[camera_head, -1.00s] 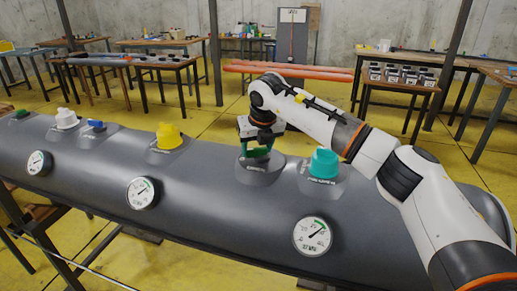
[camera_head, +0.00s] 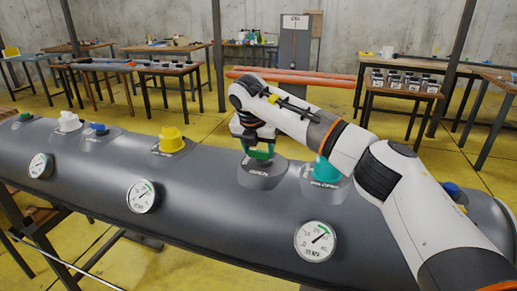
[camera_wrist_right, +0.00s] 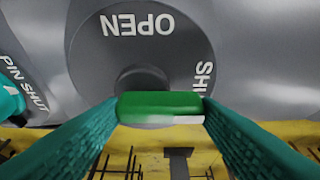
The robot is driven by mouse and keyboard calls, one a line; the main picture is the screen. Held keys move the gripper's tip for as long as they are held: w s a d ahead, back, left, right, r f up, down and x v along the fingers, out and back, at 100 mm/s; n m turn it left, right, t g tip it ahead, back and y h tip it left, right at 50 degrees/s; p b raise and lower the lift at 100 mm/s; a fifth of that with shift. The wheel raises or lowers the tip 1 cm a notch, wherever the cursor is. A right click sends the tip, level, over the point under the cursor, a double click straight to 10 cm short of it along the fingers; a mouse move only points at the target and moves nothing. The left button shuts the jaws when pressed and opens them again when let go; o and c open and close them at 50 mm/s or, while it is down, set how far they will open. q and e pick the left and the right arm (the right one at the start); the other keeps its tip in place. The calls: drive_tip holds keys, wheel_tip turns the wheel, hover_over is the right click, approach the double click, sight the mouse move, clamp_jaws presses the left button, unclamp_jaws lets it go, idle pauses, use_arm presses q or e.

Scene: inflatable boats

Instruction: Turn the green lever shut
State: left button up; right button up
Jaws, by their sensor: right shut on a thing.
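The green lever (camera_wrist_right: 160,104) sits on a round grey plate (camera_wrist_right: 115,60) on the dark grey boat tube (camera_head: 210,185). The plate is marked OPEN and SHUT. In the right wrist view, OPEN is upside down at the top and SHUT is at the right edge. The lever's end points to the bottom of that view, toward the camera. My right gripper (camera_head: 259,153) is shut on the lever, with one teal finger at each side (camera_wrist_right: 160,125). In the head view the gripper hides much of the lever. My left gripper is not in view.
A teal cap (camera_head: 325,172) on a plate marked PIN SHUT stands close to the right. A yellow cap (camera_head: 171,140), a white cap (camera_head: 69,122) and a blue fitting (camera_head: 97,128) are farther left. Gauges (camera_head: 316,240) line the tube's near side. Tables stand behind.

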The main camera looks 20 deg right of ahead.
idle(0.4)
drive_tip(key=o, duration=1)
drive_tip(key=shift+r, duration=0.1)
drive_tip(key=b+v, duration=0.1)
drive_tip(key=v, duration=1)
drive_tip(key=shift+a+r, duration=0.1)
drive_tip(key=shift+r, duration=0.3)
